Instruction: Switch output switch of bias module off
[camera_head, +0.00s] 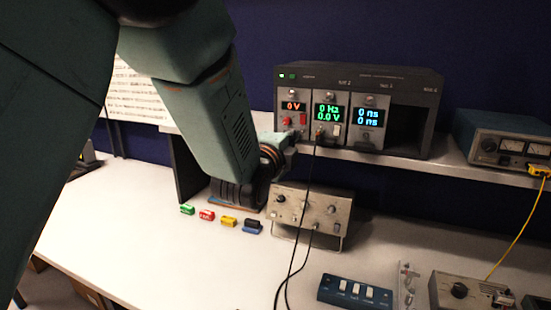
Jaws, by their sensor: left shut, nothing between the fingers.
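The bias module appears to be the leftmost unit (292,107) in the dark instrument rack (360,72), with an orange "0 V" display and red parts below it. Its output switch is too small to tell apart, and its position cannot be read. My left gripper (290,138) is shut and empty, just below and in front of this unit's lower edge. Whether it touches the panel cannot be told. My left arm comes in from the upper left. My right gripper is out of view.
Two more modules with green (328,112) and blue (370,117) displays sit beside it. Black cables hang in front of the rack. A grey box (312,207) stands below, near small coloured connectors (207,215). A blue switch box (355,291) lies at the front.

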